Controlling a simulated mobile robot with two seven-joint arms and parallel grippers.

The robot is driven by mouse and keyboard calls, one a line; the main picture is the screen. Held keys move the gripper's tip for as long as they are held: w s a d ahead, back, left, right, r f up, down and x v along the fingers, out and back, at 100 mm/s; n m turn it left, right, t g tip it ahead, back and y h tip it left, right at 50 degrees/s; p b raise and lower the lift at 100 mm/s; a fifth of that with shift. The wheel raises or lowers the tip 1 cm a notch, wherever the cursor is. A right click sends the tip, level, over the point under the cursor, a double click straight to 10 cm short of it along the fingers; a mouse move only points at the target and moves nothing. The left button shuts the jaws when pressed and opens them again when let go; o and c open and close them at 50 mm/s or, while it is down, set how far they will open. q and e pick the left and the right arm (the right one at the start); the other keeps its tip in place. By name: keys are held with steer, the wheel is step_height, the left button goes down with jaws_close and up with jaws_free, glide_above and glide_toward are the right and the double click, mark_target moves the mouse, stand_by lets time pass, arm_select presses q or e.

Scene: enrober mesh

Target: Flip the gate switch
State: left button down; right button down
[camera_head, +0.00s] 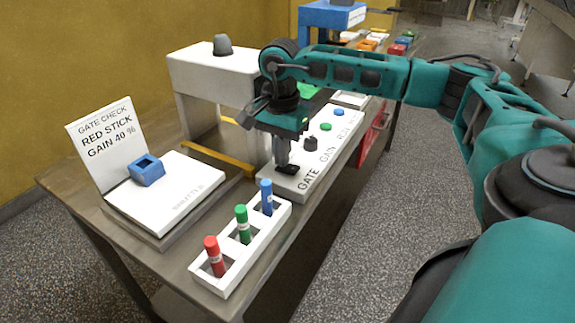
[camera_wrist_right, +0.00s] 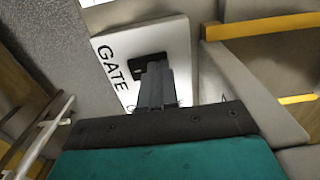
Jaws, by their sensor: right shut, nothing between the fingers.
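The gate switch (camera_head: 291,170) is a small black part at the near end of a white control panel (camera_head: 308,187), beside the printed word GATE. It also shows in the right wrist view as a black plate (camera_wrist_right: 138,68) next to the same word. My right gripper (camera_head: 283,162) points down at the switch, its fingers shut with nothing between them. In the right wrist view the fingertips (camera_wrist_right: 158,68) overlap the switch and hide part of it. I cannot tell whether they touch it, or which way it is set. My left gripper is not in view.
Along the panel are a dark GAIN knob (camera_head: 310,144), a green button (camera_head: 326,127) and a blue button (camera_head: 339,112). A white arch (camera_head: 190,80) stands behind. A white rack (camera_head: 228,278) holds red, green and blue sticks. A sign (camera_head: 105,135) reads "GATE CHECK RED STICK GAIN 40 %".

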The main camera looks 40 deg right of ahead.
step_height(320, 180, up, 7)
steer(key=p, duration=0.4)
steer(key=shift+f+p, duration=0.2)
steer(key=shift+p, duration=0.15)
steer(key=shift+s, duration=0.1)
stand_by(0.3)
